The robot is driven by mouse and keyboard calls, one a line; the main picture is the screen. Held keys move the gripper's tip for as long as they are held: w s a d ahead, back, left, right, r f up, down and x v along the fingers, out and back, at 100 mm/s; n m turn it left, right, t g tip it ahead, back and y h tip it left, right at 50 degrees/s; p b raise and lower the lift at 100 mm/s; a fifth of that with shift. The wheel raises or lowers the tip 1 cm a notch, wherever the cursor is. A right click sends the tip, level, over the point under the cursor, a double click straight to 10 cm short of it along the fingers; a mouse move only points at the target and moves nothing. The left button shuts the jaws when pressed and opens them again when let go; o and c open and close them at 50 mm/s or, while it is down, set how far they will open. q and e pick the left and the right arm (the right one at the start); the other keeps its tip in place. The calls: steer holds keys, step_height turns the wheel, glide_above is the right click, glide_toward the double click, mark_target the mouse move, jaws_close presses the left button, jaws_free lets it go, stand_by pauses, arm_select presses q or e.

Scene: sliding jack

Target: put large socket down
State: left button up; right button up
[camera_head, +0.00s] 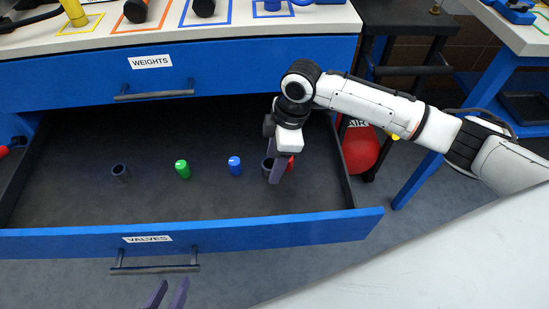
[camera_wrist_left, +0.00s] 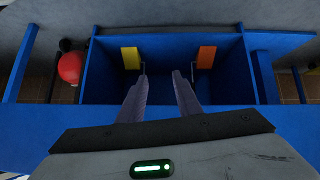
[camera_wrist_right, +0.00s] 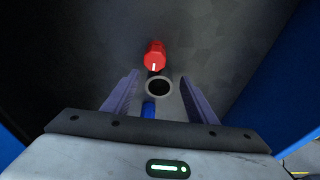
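The large socket (camera_head: 267,165), a dark open-topped cylinder, stands in the open drawer labelled VALVES (camera_head: 290,228). My right gripper (camera_head: 273,180) reaches down to it and partly hides it. In the right wrist view the socket's round rim (camera_wrist_right: 159,87) lies between the two fingers, with a visible gap on each side. The right gripper (camera_wrist_right: 160,80) is open there. My left gripper (camera_head: 168,293) is in front of the drawer at the bottom of the head view. Its fingers (camera_wrist_left: 158,78) are apart with nothing between them.
The drawer also holds a small dark socket (camera_head: 120,171), a green valve (camera_head: 182,169), a blue valve (camera_head: 235,166) and a red valve (camera_wrist_right: 154,56) close to the large socket. The closed WEIGHTS drawer (camera_head: 215,72) is above. A red tank (camera_head: 362,150) stands at right.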

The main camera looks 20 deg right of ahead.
arm_select(q)
steer(key=r+p, duration=0.1)
steer(key=p, duration=0.2)
steer(key=shift+a, duration=0.2)
arm_select(e)
steer(key=v, duration=1.2)
steer(key=shift+r, duration=0.2)
steer(key=shift+a, duration=0.1)
arm_select(q)
steer(key=shift+w+r, duration=0.15)
steer(key=shift+r, duration=0.1)
steer(key=shift+f, duration=0.1)
